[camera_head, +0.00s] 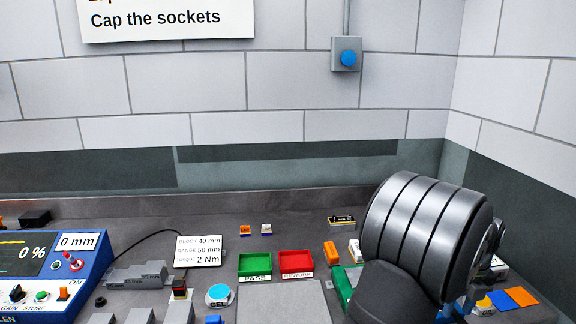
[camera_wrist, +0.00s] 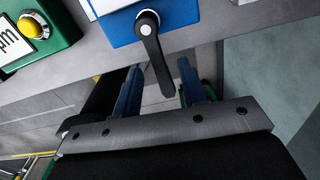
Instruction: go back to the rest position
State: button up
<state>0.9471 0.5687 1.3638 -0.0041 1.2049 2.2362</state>
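My gripper (camera_wrist: 159,72) shows in the wrist view with two blue fingers spread apart. A black lever handle (camera_wrist: 155,52) on a blue box (camera_wrist: 185,18) lies between the fingers in the picture, with a gap on each side. I cannot tell how deep it is between them. No object is visibly held. In the head view my dark arm link fills the right side and hides most of what is behind it; my gripper cannot be made out there.
A green box with a yellow button (camera_wrist: 32,27) is at the upper left of the wrist view. In the head view, a green tray (camera_head: 255,264), a red tray (camera_head: 296,262) and a blue instrument (camera_head: 85,268) stand on the bench. The grey block wall is behind.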

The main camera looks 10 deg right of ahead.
jog(key=shift+f, duration=0.25)
notch_tip(320, 180, up, 17)
notch_tip(320, 180, down, 17)
jog(key=shift+f, duration=0.15)
jog(key=shift+d+n, duration=0.2)
jog(key=shift+n, duration=0.1)
jog(key=shift+d+r+n, duration=0.2)
jog(key=shift+d+n, duration=0.2)
jog(key=shift+n, duration=0.7)
